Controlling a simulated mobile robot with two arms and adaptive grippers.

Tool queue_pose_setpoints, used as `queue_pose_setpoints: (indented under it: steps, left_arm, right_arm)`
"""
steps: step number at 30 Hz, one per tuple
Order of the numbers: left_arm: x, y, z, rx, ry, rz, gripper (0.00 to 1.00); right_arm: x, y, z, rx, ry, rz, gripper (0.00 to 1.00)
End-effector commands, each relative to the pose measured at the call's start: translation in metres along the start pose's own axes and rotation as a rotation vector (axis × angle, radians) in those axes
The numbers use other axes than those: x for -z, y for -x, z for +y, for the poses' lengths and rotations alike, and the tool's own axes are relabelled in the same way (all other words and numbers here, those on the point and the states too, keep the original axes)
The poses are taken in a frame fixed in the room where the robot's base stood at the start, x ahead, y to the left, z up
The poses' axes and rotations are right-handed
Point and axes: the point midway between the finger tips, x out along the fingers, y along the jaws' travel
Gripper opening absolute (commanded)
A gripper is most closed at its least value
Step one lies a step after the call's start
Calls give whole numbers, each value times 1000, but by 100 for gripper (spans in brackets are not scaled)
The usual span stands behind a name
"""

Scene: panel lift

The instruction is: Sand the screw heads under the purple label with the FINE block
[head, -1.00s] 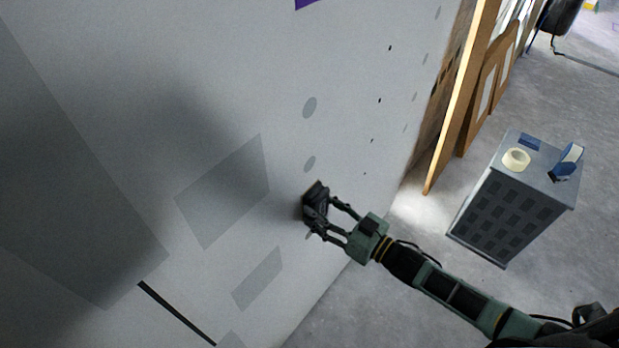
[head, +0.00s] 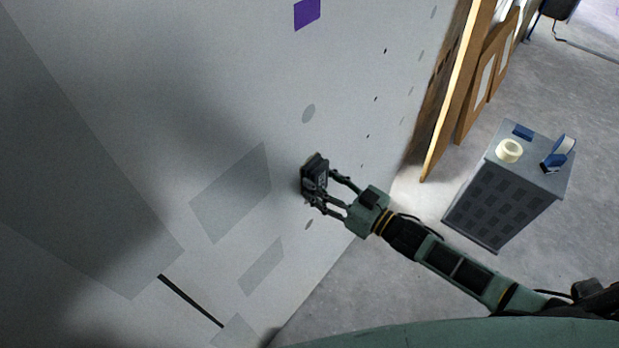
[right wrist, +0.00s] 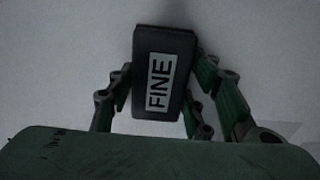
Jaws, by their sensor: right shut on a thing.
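The purple label (head: 307,13) is on the grey wall panel at the top of the head view. Below it a column of round grey spots (head: 308,113) runs down the panel. My right gripper (head: 316,190) is shut on the dark FINE block (head: 314,172), against or very near the panel, over this column. My left gripper is not in view.
A grey cabinet (head: 497,205) stands on the floor at right, with a tape roll (head: 509,150) and blue items (head: 558,153) on top. Wooden boards (head: 461,90) lean beyond the panel's right edge. Grey patches (head: 232,192) mark the panel to the left.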

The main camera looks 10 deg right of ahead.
Motion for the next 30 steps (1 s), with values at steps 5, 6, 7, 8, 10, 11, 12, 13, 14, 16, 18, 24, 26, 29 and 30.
queue_pose_setpoints:
  steps: [5, 6, 7, 8, 10, 11, 12, 13, 14, 16, 18, 24, 26, 29, 30]
  left_arm:
    - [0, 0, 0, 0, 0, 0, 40]
    - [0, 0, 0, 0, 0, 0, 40]
    - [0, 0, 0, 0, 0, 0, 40]
    - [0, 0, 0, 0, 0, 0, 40]
    - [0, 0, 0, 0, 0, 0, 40]
    - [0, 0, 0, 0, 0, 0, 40]
    - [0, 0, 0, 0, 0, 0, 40]
    - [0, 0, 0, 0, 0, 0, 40]
    - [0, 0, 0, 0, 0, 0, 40]
    - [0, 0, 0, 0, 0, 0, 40]
    - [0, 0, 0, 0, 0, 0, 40]
    - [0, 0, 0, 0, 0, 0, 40]
    - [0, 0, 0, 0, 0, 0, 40]
    - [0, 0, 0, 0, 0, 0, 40]
    - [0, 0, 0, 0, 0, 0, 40]
  right_arm:
    - [19, -2, 0, 3, 1, 13, 19]
    - [23, -1, 0, 3, 2, 12, 19]
    - [27, -1, -1, 4, 2, 13, 19]
    - [31, -1, -1, 3, 2, 13, 19]
    - [39, 0, 0, 3, 3, 13, 19]
    - [43, 0, 0, 3, 2, 13, 19]
    - [48, 0, -1, 3, 2, 12, 19]
    - [51, 0, -1, 3, 2, 13, 19]
    - [55, 0, -1, 3, 2, 13, 19]
    - [60, 0, 0, 3, 2, 12, 19]
    - [64, 1, -1, 3, 1, 11, 19]
    - [74, 1, -1, 3, 1, 12, 19]
    - [81, 1, 0, 3, 2, 12, 19]
    - [93, 2, -1, 3, 2, 12, 19]
    - [97, 2, 0, 3, 3, 11, 19]
